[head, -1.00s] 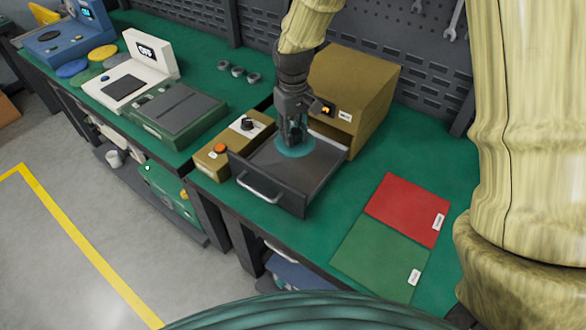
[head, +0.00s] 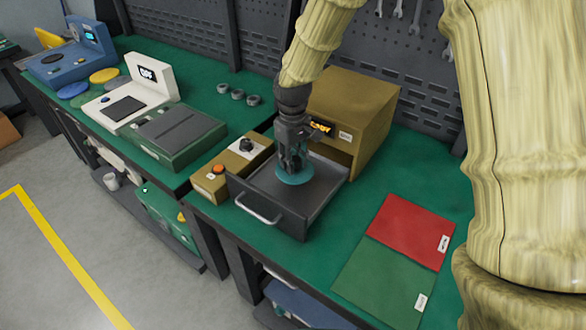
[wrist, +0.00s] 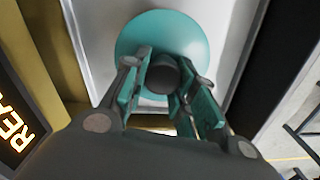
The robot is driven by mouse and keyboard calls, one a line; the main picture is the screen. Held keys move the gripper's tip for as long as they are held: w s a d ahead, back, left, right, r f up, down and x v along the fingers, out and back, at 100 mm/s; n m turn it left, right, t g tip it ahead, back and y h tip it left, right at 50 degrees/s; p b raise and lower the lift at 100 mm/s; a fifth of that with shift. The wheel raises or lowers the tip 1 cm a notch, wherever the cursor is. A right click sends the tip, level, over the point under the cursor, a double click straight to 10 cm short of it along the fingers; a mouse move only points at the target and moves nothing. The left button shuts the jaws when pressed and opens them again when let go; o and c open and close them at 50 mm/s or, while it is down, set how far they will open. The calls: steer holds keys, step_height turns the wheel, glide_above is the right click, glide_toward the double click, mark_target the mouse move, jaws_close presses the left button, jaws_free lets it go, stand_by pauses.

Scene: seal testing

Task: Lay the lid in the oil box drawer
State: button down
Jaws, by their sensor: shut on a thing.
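The oil box (head: 362,108) is a mustard-coloured case on the green bench, with its dark grey drawer (head: 258,211) pulled out toward the front. The teal round lid (head: 296,177) is inside the drawer area, low over or on its floor; I cannot tell if it touches. My gripper (head: 292,160) points down into the drawer and is shut on the lid's dark knob. In the wrist view the lid (wrist: 190,32) shows beyond my gripper (wrist: 162,90), whose two fingers are on either side of the knob (wrist: 162,74), over the light drawer floor (wrist: 95,25).
A mustard control box (head: 215,184) with an orange button stands just left of the drawer. A red mat (head: 410,228) and a green mat (head: 385,280) lie at the right. A green device (head: 175,135) and a white scale (head: 130,95) stand farther left.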

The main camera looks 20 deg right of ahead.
steer(key=shift+f, duration=1.85)
steer(key=c, duration=1.1)
jaws_free()
steer(key=shift+f, duration=0.15)
steer(key=shift+c, duration=0.2)
step_height(320, 180, up, 12)
steer(key=shift+r+b, duration=0.15)
steer(key=shift+b, duration=0.4)
